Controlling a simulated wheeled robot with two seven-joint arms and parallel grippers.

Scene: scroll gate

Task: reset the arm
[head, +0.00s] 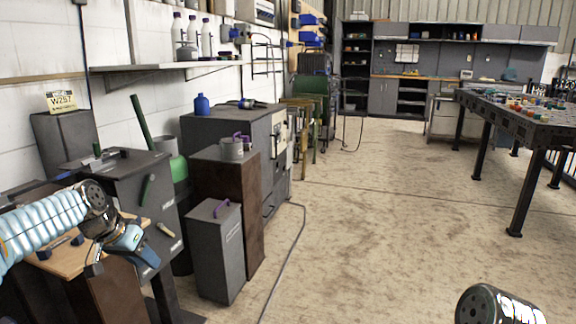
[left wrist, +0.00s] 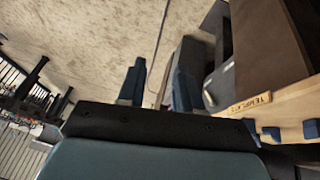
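My left arm comes in from the left in the head view. My left gripper (head: 122,264) hangs near the right edge of a wooden board (head: 55,264) on a low stand. In the left wrist view its two fingers (left wrist: 158,88) are apart, with nothing between them and the floor beyond. The board, with a "TEMPLATE" label (left wrist: 252,103) and small blue blocks (left wrist: 270,133), lies to the right of the fingers. A dark rounded part of my right arm shows at the bottom right of the head view; the right gripper is out of view.
A dark cabinet (head: 128,170) with a green handle stands behind the gripper. A grey box (head: 216,255) with a purple handle and a brown pedestal (head: 250,205) with a grey pot (head: 232,149) stand right of it. The middle floor is clear. A workbench (head: 535,128) stands right.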

